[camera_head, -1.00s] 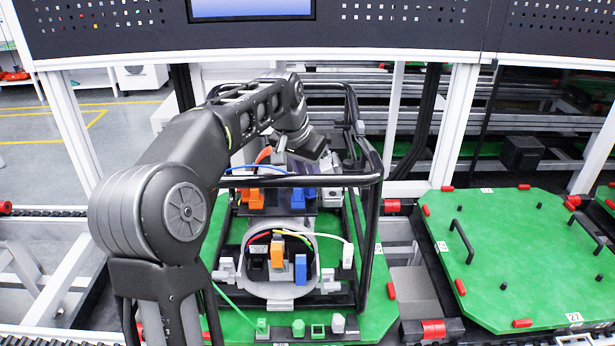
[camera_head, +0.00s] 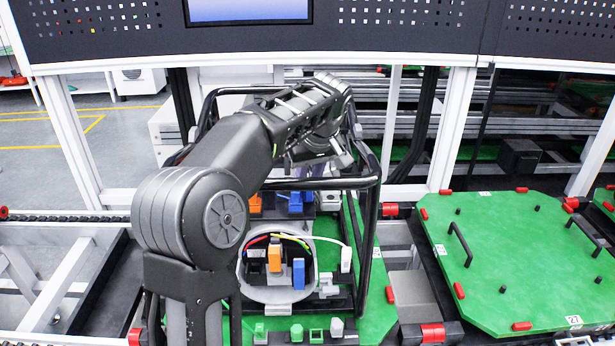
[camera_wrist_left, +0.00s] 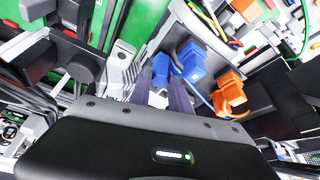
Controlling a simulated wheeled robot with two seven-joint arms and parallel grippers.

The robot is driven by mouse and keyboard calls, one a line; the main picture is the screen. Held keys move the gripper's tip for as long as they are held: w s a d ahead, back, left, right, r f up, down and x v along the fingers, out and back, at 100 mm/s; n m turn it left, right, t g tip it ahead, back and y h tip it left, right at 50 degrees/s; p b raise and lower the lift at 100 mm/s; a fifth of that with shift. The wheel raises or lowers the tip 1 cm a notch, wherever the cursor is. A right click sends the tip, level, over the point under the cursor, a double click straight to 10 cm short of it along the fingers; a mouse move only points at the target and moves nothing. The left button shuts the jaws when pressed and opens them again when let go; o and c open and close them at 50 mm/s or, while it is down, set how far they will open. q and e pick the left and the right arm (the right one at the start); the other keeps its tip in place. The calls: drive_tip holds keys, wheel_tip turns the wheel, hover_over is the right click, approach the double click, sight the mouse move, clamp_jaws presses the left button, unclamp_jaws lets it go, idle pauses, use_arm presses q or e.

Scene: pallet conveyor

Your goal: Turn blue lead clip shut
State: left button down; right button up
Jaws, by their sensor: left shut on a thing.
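The blue clip (camera_wrist_left: 192,60) fills the upper middle of the left wrist view, with a blue lead beside it. It also shows in the head view (camera_head: 295,203), partly covered by the black frame bar. My left gripper (camera_wrist_left: 162,75) is shut on the blue clip's near part, between its two purple-grey fingers. In the head view my left gripper (camera_head: 322,172) is above and right of the clip, partly hidden by the bar. The exact turn of the clip is hard to tell. My right gripper is in neither view.
An orange clip (camera_wrist_left: 230,93) stands close to the blue one. A black tubular frame (camera_head: 372,205) surrounds the fixture. A grey ring housing (camera_head: 252,288) with another blue block (camera_head: 298,273) and an orange block (camera_head: 274,258) stands nearer. A green pallet (camera_head: 520,255) lies right.

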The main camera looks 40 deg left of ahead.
use_arm(q)
drive_tip(key=shift+w+r+n+g+y, duration=0.1)
drive_tip(key=shift+n+g+y, duration=0.2)
drive_tip(key=shift+n, duration=0.8)
drive_tip(key=c, duration=1.2)
unclamp_jaws()
